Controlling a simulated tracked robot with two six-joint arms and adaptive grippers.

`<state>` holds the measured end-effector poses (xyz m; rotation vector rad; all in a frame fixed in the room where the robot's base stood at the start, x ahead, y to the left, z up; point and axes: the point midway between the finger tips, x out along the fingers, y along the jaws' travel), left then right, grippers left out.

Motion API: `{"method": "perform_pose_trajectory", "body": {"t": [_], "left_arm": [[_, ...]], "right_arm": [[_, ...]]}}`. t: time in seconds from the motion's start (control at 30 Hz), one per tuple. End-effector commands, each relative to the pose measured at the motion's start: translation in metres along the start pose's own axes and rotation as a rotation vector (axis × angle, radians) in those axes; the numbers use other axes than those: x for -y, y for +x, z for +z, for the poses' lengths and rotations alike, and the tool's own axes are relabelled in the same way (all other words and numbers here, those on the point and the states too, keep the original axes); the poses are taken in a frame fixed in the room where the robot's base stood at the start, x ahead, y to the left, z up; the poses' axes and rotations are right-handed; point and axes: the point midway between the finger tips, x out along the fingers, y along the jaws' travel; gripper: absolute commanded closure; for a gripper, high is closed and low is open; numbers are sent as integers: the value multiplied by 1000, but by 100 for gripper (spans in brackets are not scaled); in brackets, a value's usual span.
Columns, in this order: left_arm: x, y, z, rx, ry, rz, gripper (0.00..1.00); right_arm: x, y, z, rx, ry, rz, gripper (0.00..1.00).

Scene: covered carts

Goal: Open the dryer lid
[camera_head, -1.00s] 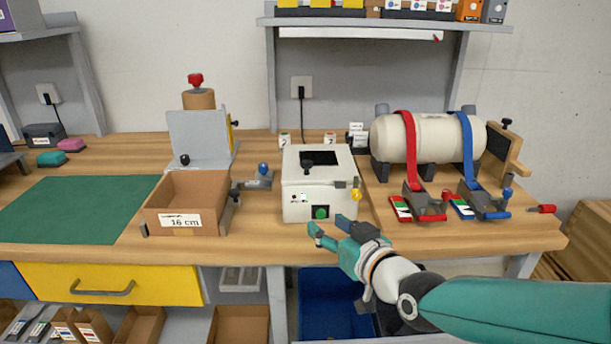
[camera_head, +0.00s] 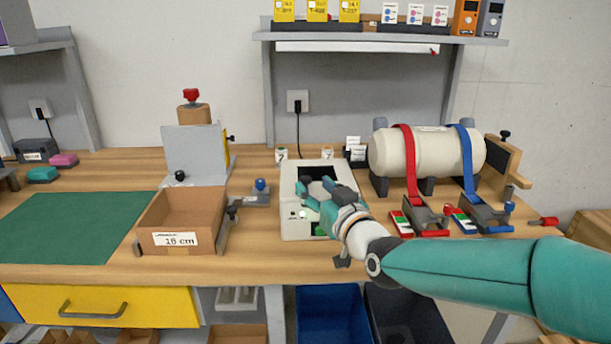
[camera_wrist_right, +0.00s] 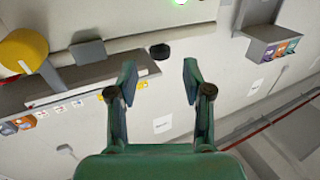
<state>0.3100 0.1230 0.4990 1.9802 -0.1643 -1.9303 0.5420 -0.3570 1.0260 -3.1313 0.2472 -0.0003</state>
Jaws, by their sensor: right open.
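The dryer is a white box (camera_head: 289,215) at the middle of the bench, with a dark window (camera_head: 318,172) in its top and a lit green spot on its front. Its lid looks closed. My right gripper (camera_head: 314,188) is open and empty over the dryer's top, covering its right front part. The lid's black knob is hidden behind the fingers in the head view. My left gripper is not in view.
A cardboard box (camera_head: 200,205) stands left of the dryer. A cream tank (camera_head: 435,150) with red and blue straps and clamps stands to the right. A green mat (camera_head: 65,225) lies at the left. A shelf (camera_head: 370,36) hangs behind.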

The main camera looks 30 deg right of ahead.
Motion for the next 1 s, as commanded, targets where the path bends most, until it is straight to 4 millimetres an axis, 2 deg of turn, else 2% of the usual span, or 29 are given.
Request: {"method": "perform_pose_trajectory", "body": {"t": [0.1,0.3,0.7,1.0], "left_arm": [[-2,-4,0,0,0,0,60],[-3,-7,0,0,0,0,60],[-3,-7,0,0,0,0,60],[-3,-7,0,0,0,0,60]], "right_arm": [[0,23,0,2,0,0,50],[0,46,0,1,0,0,50],[-1,52,0,1,0,1,50],[-1,52,0,1,0,1,100]]}}
